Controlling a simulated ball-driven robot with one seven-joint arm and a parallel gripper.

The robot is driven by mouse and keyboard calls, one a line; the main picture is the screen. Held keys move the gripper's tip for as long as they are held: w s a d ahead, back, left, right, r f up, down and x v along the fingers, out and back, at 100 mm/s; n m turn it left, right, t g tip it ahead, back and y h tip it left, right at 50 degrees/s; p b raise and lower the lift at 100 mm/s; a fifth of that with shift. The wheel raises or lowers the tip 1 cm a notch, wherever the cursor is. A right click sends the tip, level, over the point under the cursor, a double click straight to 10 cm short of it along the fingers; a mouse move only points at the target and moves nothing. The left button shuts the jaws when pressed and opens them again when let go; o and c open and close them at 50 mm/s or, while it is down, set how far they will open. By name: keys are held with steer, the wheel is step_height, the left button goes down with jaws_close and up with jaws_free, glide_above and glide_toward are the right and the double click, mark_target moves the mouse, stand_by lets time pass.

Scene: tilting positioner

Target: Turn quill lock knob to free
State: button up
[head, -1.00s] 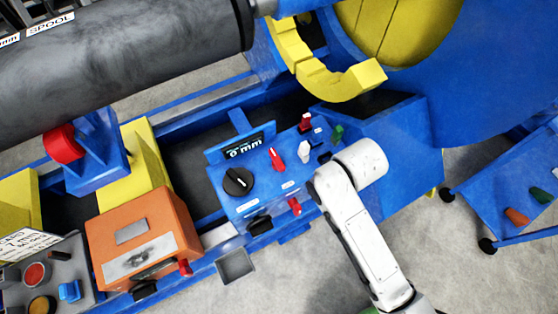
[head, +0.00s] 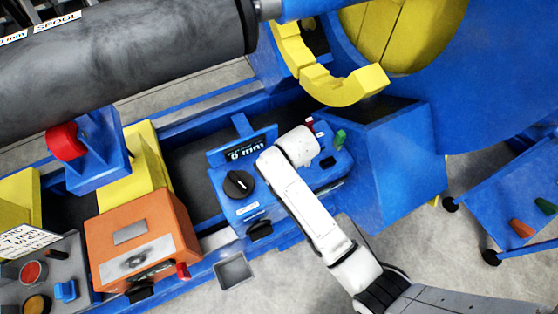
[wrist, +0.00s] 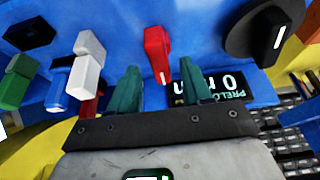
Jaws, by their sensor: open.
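The blue control panel (head: 227,205) carries several coloured knobs. No label readable here tells which one is the quill lock knob. In the wrist view a red knob (wrist: 157,52) with a white pointer line lies just beyond my open gripper (wrist: 160,90), roughly in line with the gap between its teal fingertips. The fingertips look empty and apart from it. A white knob (wrist: 88,62) is to the left. A black round dial (wrist: 262,38) is to the right; it also shows in the head view (head: 238,184). My wrist hides the red and white knobs in the head view.
A PRELOAD display (wrist: 225,82) stands by the panel. A green knob (wrist: 17,80) and a blue knob (wrist: 58,85) are at the left. An orange box (head: 145,240) stands left of the panel. A large grey spool (head: 120,65) and yellow hook (head: 340,88) are above.

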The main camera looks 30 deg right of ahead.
steer(key=shift+x, duration=1.25)
jaws_close()
